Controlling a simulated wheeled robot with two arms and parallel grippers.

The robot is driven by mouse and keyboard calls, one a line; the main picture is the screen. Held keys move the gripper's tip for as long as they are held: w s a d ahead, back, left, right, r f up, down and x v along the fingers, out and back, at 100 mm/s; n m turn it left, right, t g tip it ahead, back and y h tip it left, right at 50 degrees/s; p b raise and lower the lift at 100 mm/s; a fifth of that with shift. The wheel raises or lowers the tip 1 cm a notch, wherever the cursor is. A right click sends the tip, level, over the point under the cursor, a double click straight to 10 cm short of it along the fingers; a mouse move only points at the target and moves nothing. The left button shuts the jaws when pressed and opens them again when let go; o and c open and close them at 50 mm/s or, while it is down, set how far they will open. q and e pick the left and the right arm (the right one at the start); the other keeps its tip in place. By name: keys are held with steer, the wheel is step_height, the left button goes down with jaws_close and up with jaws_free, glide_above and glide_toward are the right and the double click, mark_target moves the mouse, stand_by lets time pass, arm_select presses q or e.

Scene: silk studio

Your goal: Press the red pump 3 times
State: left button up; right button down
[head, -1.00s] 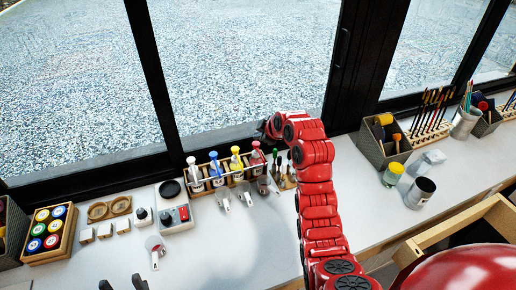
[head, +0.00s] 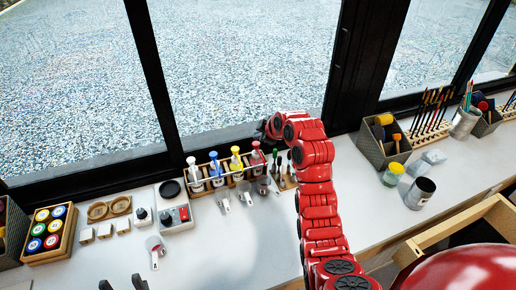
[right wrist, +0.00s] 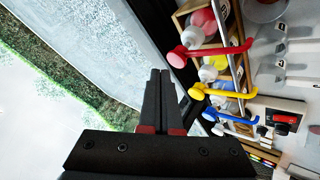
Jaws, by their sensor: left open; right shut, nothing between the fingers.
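The red pump (head: 255,145) tops the rightmost bottle in a wooden rack by the window. Its red head and long spout also show in the right wrist view (right wrist: 210,51). My right gripper (head: 263,129) is at the window side, close to the red pump and partly hidden by its own arm. In the right wrist view its fingers (right wrist: 160,74) are shut and empty, beside the red pump and apart from it in the picture. The height between them is hard to tell. My left gripper (head: 122,284) is open at the lower left edge, over the counter.
Yellow (head: 235,150), blue (head: 213,155) and white (head: 191,160) pumps stand left of the red one in the same rack (head: 228,180). Scoops lie before it. The window frame (head: 330,80) is close behind my right arm. The front counter (head: 230,245) is largely clear.

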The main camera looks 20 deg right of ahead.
mark_target(259, 145)
steer(key=shift+f, duration=0.1)
steer(key=shift+f+b, duration=0.35)
steer(key=shift+b, duration=0.3)
steer(key=shift+f+b, duration=0.75)
steer(key=shift+f, duration=0.15)
stand_by(0.8)
steer(key=shift+r, duration=1.35)
steer(key=shift+r, duration=0.1)
steer(key=shift+r+b, duration=0.65)
steer(key=shift+r, duration=2.25)
